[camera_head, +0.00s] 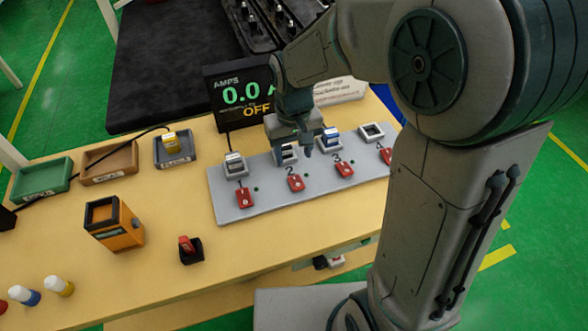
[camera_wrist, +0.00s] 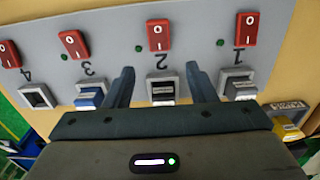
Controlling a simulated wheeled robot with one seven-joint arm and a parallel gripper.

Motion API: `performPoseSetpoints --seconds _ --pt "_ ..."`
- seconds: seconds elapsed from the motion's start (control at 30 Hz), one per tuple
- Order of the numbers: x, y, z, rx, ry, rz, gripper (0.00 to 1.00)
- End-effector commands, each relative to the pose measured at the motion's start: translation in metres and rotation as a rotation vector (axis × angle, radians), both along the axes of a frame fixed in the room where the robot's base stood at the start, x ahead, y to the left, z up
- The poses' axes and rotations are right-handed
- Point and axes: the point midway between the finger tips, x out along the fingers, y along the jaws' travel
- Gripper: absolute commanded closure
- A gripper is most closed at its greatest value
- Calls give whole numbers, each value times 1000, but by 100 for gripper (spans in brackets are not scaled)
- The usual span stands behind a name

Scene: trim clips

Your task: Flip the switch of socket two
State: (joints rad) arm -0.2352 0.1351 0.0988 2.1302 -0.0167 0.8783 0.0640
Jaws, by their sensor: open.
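The red switch of socket two (camera_head: 296,183) sits on the grey panel (camera_head: 232,204), just below the number 2. It also shows in the wrist view (camera_wrist: 160,35), upright in that upside-down picture, with marks on its face. Socket two (camera_wrist: 162,92) holds a dark block with a pale label. My gripper (camera_head: 297,142) is over socket two, fingers pointing down at the panel. In the wrist view its two fingers (camera_wrist: 160,72) stand apart on either side of socket two, with nothing held between them. The switch is beyond the fingertips; contact with the panel cannot be told.
Switches for one (camera_head: 244,197), three (camera_head: 344,169) and four flank it. Socket one (camera_head: 235,165) and blue-filled socket three (camera_head: 330,140) are close by; socket four (camera_head: 371,132) is empty. A display (camera_head: 240,95) reads 0.0 and OFF. Trays (camera_head: 42,178) and an orange box (camera_head: 115,226) stand left.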

Motion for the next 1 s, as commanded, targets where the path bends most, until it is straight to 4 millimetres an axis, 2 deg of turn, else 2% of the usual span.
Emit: performPoseSetpoints --seconds 0.1,0.33,0.5,0.8,0.97,1.0 --pt "-1 -1 -27 -1 5 0 49" --pt "0 0 -63 -2 2 1 49" --pt "0 0 -74 0 0 1 49" --pt "0 0 -76 0 -1 0 49" --pt "0 0 -76 0 -1 0 94" --pt "0 0 -76 0 -1 0 94"
